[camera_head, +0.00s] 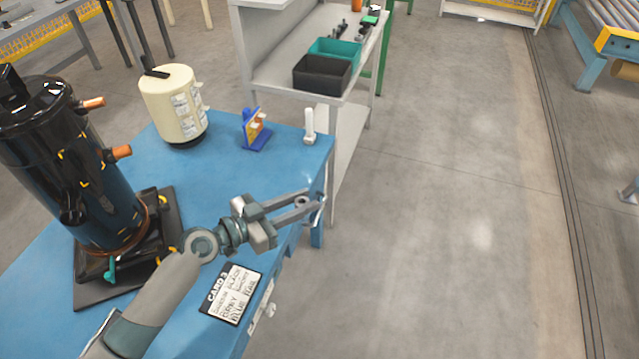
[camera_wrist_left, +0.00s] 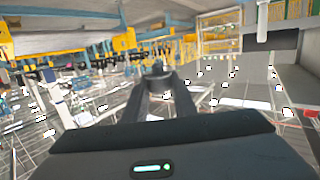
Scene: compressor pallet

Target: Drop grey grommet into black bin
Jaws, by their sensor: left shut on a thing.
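My left gripper (camera_head: 312,202) reaches in from the left and is above the right edge of the blue table. Its fingers are shut on a small grey ring-like piece, the grey grommet (camera_head: 302,202). The grommet also shows as a dark grey piece between the fingertips in the left wrist view (camera_wrist_left: 157,69). The black bin (camera_head: 318,80) stands open on a grey shelf bench beyond the table, up and slightly right of the gripper, well apart from it. The inside floor of the bin is hard to make out. My right gripper is not in view.
The blue table (camera_head: 225,171) carries a black compressor (camera_head: 70,160), a cream canister (camera_head: 174,105), a blue stand (camera_head: 256,132), a white upright piece (camera_head: 309,127) and a printed card (camera_head: 231,293). A teal bin (camera_head: 336,50) stands behind the black one. Open floor lies right.

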